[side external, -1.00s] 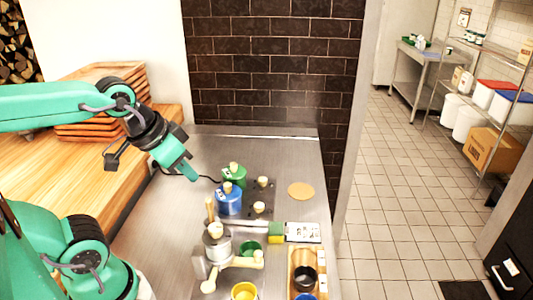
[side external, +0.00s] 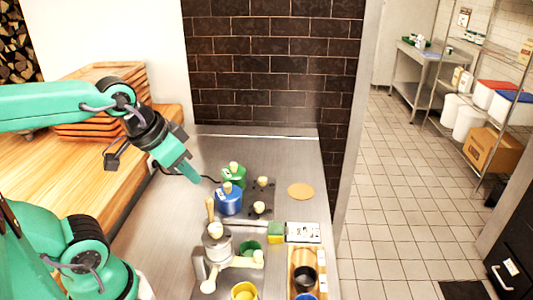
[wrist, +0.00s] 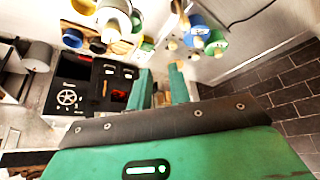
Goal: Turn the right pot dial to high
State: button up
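A green pot (side external: 235,178) and a blue pot (side external: 229,203) stand side by side on the steel counter, each with a pale lid knob. Two pale dials, the far one (side external: 263,182) and the near one (side external: 259,208), sit on a dark panel right of the pots. I cannot read either setting. My gripper (side external: 194,177) hangs in the air left of the pots, apart from both. In the wrist view its green fingers (wrist: 160,84) are spread with nothing between them. The blue pot (wrist: 199,24) and green pot (wrist: 216,42) show beyond them.
A grinder-like pale machine (side external: 217,250), a green-yellow sponge (side external: 275,232), a labelled card (side external: 303,232) and a wooden tray (side external: 292,260) with cups stand nearer the camera. A tan disc (side external: 301,191) lies right of the dials. The counter behind the pots is mostly clear.

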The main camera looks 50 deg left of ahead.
jog(key=o, duration=0.5)
jog(key=shift+w+r, duration=0.1)
jog(key=shift+w, duration=0.25)
jog(key=shift+o, duration=0.2)
jog(key=w+a+f+n+g, duration=0.1)
jog(key=w+a+n+g, duration=0.3)
jog(key=w+n, duration=0.9)
jog(key=w+a+f+n, duration=0.1)
jog(key=w+a+f, duration=0.1)
jog(key=w+f, duration=0.2)
jog(key=w+a+f+n+g, duration=0.1)
jog(key=w+a+f+n, duration=0.1)
jog(key=w, duration=0.4)
jog(key=w+a+f+n, duration=0.1)
jog(key=w+a+f, duration=0.2)
jog(key=w+f, duration=0.2)
jog(key=shift+a+f+n+g, duration=0.15)
jog(key=shift+f+n+g, duration=0.2)
jog(key=shift+f, duration=0.45)
jog(key=shift+w+a+f, duration=0.15)
jog(key=shift+f, duration=0.15)
